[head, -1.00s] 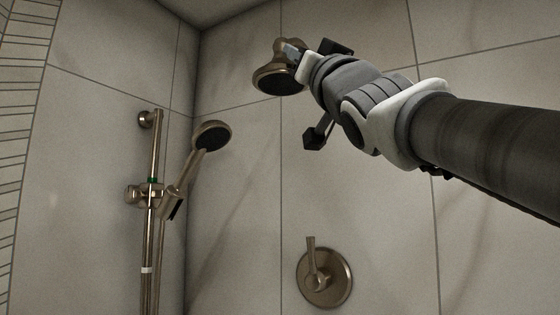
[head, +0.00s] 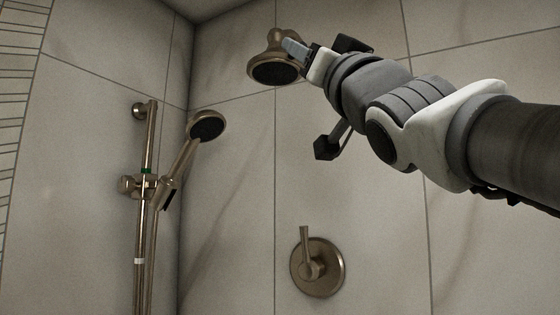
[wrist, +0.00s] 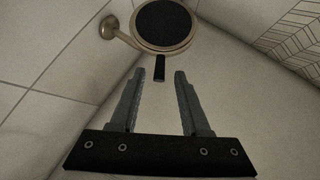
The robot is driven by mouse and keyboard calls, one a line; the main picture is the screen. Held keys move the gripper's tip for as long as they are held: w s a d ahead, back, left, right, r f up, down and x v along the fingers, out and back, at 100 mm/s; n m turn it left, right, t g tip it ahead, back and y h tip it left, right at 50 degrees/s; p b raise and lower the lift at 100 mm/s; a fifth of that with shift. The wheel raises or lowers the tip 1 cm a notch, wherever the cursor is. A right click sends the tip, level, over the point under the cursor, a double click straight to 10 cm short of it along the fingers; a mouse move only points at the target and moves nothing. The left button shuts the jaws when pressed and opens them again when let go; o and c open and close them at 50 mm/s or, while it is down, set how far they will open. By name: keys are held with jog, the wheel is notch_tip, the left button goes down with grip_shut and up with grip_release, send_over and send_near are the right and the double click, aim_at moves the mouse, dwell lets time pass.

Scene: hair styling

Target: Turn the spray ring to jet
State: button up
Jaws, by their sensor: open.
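The fixed bronze shower head (head: 272,70) hangs from the wall, its dark round face turned down. In the wrist view the shower head (wrist: 164,46) is at the top, with a dark face inside a bronze rim. A small black tab (wrist: 160,69) sticks out from the rim towards my gripper. My gripper (wrist: 160,72) is open, and the tab appears between its two grey fingertips with gaps on both sides. In the head view my gripper (head: 287,43) is at the right side of the shower head; the tab is hidden there. I cannot tell any contact.
A hand shower (head: 205,128) sits on a vertical slide bar (head: 146,220) to the left. A round valve plate with a lever handle (head: 317,267) is on the wall below. The tiled walls meet in a corner left of the shower head. The space below the head is clear.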

jog(key=b+v, duration=0.2)
jog(key=v, duration=0.9)
jog(key=shift+f+b, duration=0.15)
jog(key=shift+b, duration=0.15)
jog(key=w+d+f+m+g+h, duration=0.2)
jog(key=w+f+g+h, duration=0.1)
jog(key=f, duration=0.6)
jog(key=w+d+f+m+g+h+p, duration=0.1)
jog(key=w+f+g+h, duration=0.2)
jog(key=f, duration=0.6)
jog(key=w+d+f+m+g+h, duration=0.2)
jog(key=w+f+h, duration=0.15)
jog(key=f, duration=0.55)
jog(key=s+f+g, duration=0.5)
jog(key=s+f, duration=0.1)
jog(key=f, duration=0.7)
jog(key=s+f+n+g+p, duration=0.1)
jog(key=s+f+g, duration=0.5)
jog(key=f, duration=0.8)
jog(key=shift+s+d+f+n+h, duration=0.15)
jog(key=shift+s+d+n+h, duration=0.15)
jog(key=shift+s+h, duration=0.2)
